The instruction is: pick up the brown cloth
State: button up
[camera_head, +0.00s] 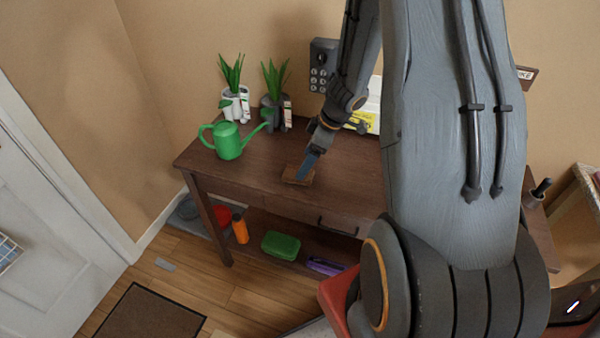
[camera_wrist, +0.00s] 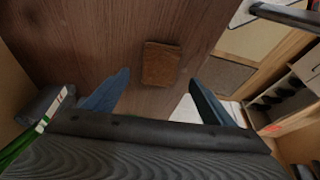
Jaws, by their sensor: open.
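The brown cloth (camera_wrist: 161,64) is a small, flat, folded rectangle on the dark wooden table. It lies near the table's front edge and also shows in the head view (camera_head: 291,175), partly behind my gripper. My gripper (camera_head: 305,172) points down over the table at the cloth. In the wrist view my gripper (camera_wrist: 158,88) has its two blue fingers spread wide. The cloth is ahead of and between the finger lines, with nothing held. From these views I cannot tell the exact height of the fingertips above the table.
A green watering can (camera_head: 229,141) stands on the table (camera_head: 250,178) to the left of the cloth. Two potted plants (camera_head: 232,100) (camera_head: 273,112) stand at the back. The lower shelf holds a green box (camera_head: 281,245) and an orange bottle (camera_head: 240,229). The tabletop around the cloth is clear.

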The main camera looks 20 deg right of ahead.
jog(key=shift+p+x, duration=0.35)
jog(key=shift+x, duration=2.3)
jog(key=shift+c, duration=0.4)
jog(key=shift+d, duration=0.1)
jog(key=c, duration=1)
